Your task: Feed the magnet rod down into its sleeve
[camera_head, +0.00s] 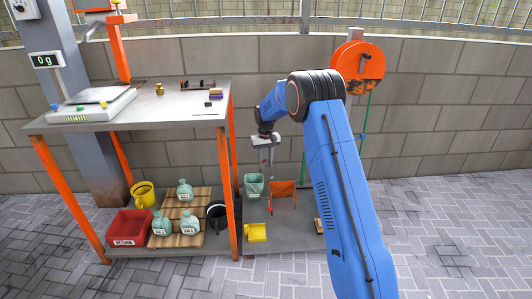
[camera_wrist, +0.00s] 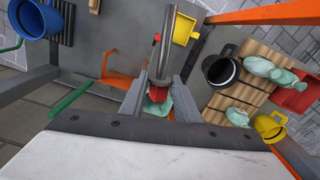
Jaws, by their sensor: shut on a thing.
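My gripper (camera_head: 265,148) hangs over the low grey platform at the right of the table, pointing down. In the wrist view, my gripper (camera_wrist: 158,88) is shut on a silver metal cylinder, which looks like the magnet rod (camera_wrist: 165,45). The rod extends beyond the fingers, with a small red part beside its upper portion. In the head view the rod (camera_head: 271,158) is only a thin, small shape below the gripper. I cannot make out the sleeve for certain in either view.
The steel table (camera_head: 150,108) carries a scale (camera_head: 92,105) reading 0 g. An orange reel (camera_head: 357,67) stands by the wall behind my arm.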

